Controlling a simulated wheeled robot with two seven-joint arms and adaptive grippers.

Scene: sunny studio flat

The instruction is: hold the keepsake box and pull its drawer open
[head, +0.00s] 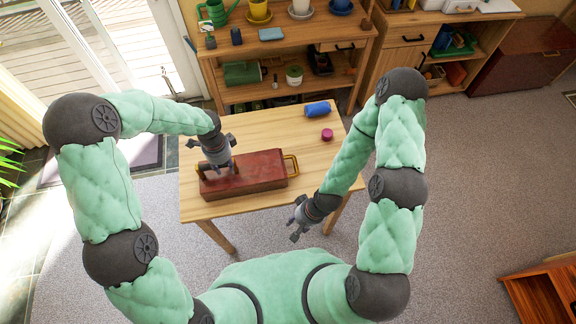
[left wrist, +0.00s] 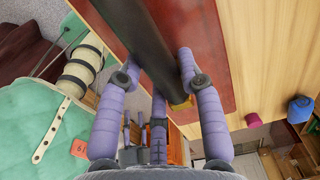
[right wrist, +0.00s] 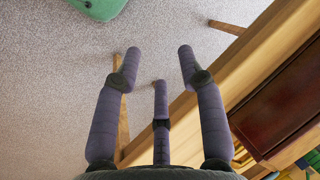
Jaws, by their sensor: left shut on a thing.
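The keepsake box (head: 262,173) is a long red-brown box lying on the wooden table, near its front edge. A yellow loop handle (head: 295,166) stands out from its right end. My left gripper (head: 218,172) is over the left part of the box, shut on a dark bar on the box's top. In the left wrist view the dark bar (left wrist: 150,35) runs between the fingers above the red top (left wrist: 210,50). My right gripper (head: 296,222) is open and empty, in front of the table's front edge. In the right wrist view the box (right wrist: 275,115) shows at the right.
A shelf unit (head: 290,45) with pots and tools stands behind the table.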

